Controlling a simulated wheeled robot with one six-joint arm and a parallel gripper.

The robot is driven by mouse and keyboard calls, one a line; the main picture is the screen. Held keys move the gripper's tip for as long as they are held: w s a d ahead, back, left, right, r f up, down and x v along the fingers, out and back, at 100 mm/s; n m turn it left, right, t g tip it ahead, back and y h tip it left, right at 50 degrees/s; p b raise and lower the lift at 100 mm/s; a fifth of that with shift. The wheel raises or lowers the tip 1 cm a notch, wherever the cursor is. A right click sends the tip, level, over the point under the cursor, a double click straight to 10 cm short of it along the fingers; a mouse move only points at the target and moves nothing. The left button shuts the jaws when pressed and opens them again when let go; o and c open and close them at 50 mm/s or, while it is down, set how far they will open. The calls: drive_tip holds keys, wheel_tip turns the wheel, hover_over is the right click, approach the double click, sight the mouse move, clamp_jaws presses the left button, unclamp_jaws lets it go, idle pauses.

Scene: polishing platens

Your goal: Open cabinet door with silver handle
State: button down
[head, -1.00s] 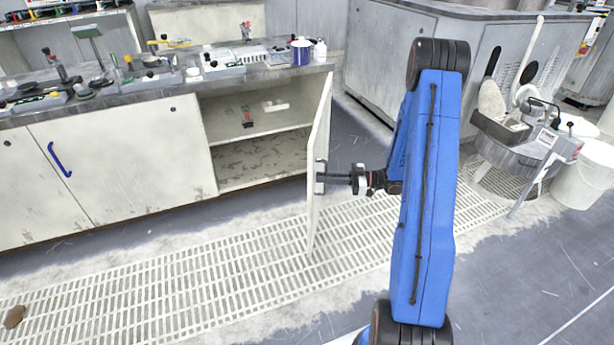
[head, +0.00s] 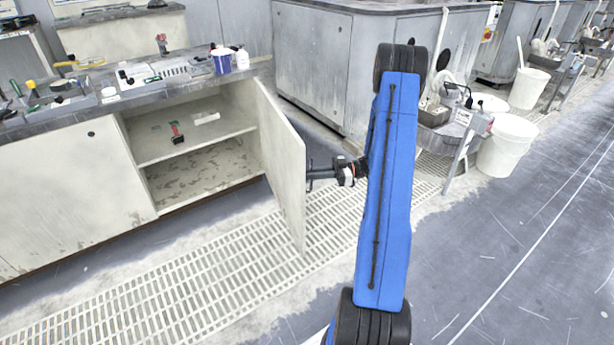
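The cabinet door (head: 279,160) stands wide open, swung out from the right side of the cabinet (head: 75,185). Its inner face shows to the left of its free edge. My gripper (head: 312,176) is at the outer face of the door, at handle height, reaching in from the right. The silver handle cannot be made out; the door edge and my gripper hide it. The fingers are small and partly hidden, so their grip on the handle cannot be told. Inside the open cabinet, a small red and black item (head: 177,133) lies on the shelf (head: 195,142).
The worktop (head: 130,97) above carries tools, a blue and white tub (head: 222,62) and a white bottle (head: 242,58). A floor grating (head: 190,295) runs below the door. A large grey cabinet (head: 310,70) stands behind. White buckets (head: 507,145) are at right. Floor at lower right is clear.

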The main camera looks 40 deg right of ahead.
drive_tip(key=c, duration=2.1)
unclamp_jaws()
drive_tip(key=v, duration=1.7)
drive_tip(key=shift+s+d, duration=0.15)
drive_tip(key=shift+s, duration=0.05)
drive_tip(key=shift+w+r, duration=0.1)
